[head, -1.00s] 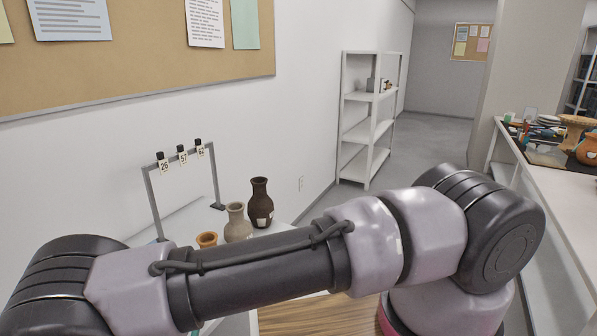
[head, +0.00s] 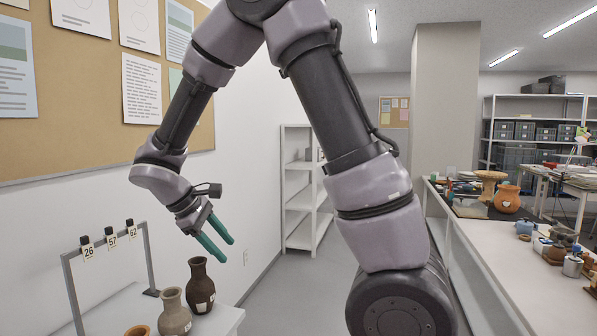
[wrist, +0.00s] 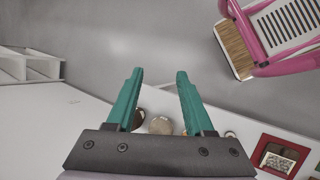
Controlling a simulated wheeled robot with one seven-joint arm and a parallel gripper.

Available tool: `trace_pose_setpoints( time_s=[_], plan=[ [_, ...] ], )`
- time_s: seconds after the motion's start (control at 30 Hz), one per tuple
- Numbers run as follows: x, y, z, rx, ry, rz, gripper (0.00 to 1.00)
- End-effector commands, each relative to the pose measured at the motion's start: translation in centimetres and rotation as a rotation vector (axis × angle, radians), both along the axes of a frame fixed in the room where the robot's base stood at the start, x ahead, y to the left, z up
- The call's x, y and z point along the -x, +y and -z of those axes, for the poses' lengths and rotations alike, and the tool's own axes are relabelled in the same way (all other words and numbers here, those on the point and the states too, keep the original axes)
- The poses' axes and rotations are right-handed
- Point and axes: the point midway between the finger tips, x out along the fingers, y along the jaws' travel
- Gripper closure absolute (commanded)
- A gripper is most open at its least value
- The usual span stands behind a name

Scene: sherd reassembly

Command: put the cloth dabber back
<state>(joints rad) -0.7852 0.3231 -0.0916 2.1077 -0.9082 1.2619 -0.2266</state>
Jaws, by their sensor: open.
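I cannot make out a cloth dabber in either view. My gripper (head: 222,250) hangs from the raised arm, above and beyond the small white table at left. Its two teal fingers are apart with nothing between them; they also show spread and empty in the wrist view (wrist: 160,74). A grey rack (head: 68,268) on that table carries number tags 26, 57 and 62 under black tops.
A dark brown vase (head: 201,288), a beige vase (head: 174,315) and an orange pot (head: 138,331) stand by the rack. White shelves (head: 300,200) are behind. A long counter (head: 485,250) at right bears pottery and jars. A pink-framed item (wrist: 222,40) lies below the wrist.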

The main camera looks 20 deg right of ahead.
Motion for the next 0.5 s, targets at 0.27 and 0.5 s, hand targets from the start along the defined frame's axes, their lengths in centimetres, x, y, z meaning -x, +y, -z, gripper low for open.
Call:
trace_pose_setpoints(
  time_s=[0.27, 0.5],
  plan=[
    [3.9, -7.7, -8.8, -0.434, -0.17, 0.465, 0.47],
    [8.4, -11.9, -14.7, -0.784, -0.39, 0.809, 0.47]
  ],
)
